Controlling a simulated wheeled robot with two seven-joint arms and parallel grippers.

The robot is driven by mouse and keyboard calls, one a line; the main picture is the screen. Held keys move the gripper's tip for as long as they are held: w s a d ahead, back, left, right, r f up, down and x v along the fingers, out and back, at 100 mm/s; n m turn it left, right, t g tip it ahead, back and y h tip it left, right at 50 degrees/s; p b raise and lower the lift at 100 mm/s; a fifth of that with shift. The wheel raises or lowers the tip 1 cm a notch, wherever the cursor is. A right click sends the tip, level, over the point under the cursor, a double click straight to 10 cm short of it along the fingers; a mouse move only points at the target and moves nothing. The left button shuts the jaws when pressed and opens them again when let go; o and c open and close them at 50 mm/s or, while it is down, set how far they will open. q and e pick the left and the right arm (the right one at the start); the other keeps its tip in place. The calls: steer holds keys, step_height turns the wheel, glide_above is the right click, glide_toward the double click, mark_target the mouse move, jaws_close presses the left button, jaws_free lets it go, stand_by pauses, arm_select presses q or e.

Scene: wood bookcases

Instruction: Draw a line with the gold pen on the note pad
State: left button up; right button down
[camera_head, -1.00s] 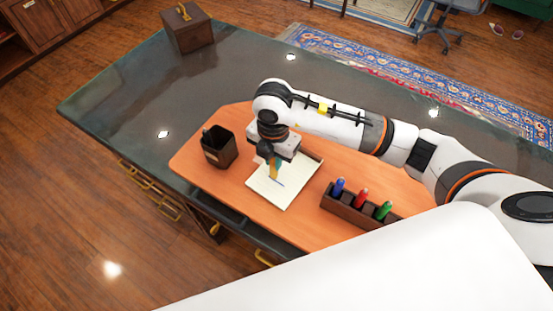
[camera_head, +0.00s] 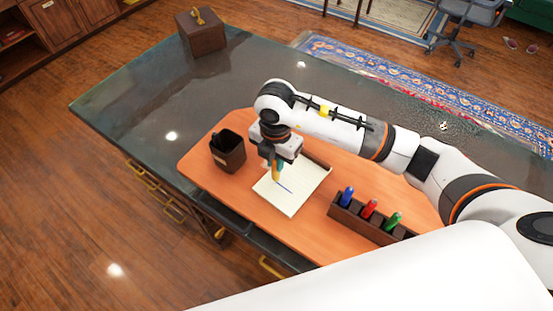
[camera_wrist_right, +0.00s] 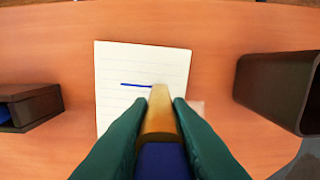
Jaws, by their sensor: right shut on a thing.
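The note pad (camera_head: 306,186) is a cream, ruled sheet lying on the orange desk mat. It also shows in the right wrist view (camera_wrist_right: 115,65). A short blue line (camera_wrist_right: 137,86) is on it, and it also shows in the head view (camera_head: 285,187). My right gripper (camera_head: 272,165) is over the pad's left part. Its green fingers (camera_wrist_right: 162,104) are shut on the gold pen (camera_wrist_right: 158,122), which has a gold end and a dark blue part. The gold end points down near the line. I cannot tell if it touches the paper. My left gripper is not in view.
A dark pen cup (camera_head: 229,155) stands left of the pad and shows close by at right in the wrist view (camera_wrist_right: 270,82). A dark holder (camera_head: 355,219) with blue, red and green pens stands right. A wooden box (camera_head: 203,38) is at the desk's far corner.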

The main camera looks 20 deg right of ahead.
steer(key=shift+r+p, duration=2.9)
steer(key=shift+r, duration=1.15)
